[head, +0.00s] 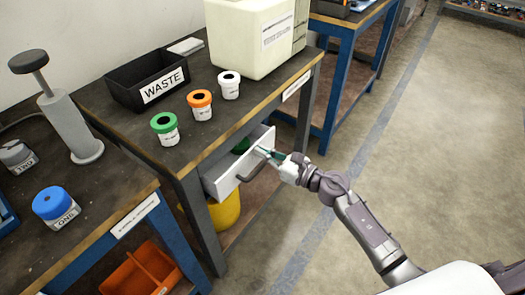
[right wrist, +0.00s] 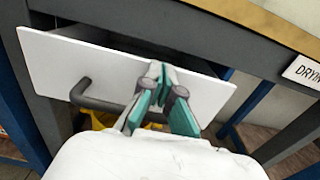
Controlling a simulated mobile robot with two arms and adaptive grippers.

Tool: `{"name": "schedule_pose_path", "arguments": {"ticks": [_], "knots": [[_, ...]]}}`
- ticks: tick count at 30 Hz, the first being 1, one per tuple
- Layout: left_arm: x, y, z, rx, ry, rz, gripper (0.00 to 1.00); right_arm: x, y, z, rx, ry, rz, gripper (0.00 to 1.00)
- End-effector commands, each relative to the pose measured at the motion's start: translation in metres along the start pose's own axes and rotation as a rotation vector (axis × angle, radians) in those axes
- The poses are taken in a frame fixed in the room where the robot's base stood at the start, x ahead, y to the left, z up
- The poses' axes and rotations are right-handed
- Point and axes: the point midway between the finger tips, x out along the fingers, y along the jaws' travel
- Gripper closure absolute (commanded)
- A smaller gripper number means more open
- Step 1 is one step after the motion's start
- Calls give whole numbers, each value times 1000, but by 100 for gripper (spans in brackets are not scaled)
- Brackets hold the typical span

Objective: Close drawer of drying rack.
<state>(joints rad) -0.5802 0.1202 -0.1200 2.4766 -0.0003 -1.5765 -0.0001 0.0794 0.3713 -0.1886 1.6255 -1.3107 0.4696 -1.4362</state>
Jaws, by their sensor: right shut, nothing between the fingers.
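The drawer (head: 224,183) under the dark-topped drying rack table (head: 228,125) stands partly pulled out, with a gap behind its white front. Its front also fills the middle of the right wrist view (right wrist: 70,60), with a dark bent handle (right wrist: 98,103) on it. My right gripper (head: 268,153) is shut and empty, with its teal fingers at the right part of the drawer front. In the right wrist view its fingertips (right wrist: 160,72) overlap the upper part of the front, right of the handle's bent end. I cannot tell whether they touch it. My left gripper is not in view.
On the table stand a black WASTE bin (head: 125,82), small cups with green (head: 163,123), orange (head: 200,98) and white (head: 229,78) lids, and a large pale box (head: 245,35). A yellow container (head: 224,210) is below the drawer. The floor (head: 430,150) at right is clear.

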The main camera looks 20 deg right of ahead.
Motion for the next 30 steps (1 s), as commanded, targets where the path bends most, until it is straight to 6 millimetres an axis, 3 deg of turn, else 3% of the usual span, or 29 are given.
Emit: {"name": "schedule_pose_path", "arguments": {"ticks": [12,21,30], "knots": [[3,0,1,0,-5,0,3,5,0,0,0,0,1,100],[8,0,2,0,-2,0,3,44,0,0,0,-1,1,100],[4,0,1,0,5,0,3,47,0,2,-1,-3,-1,100]]}}
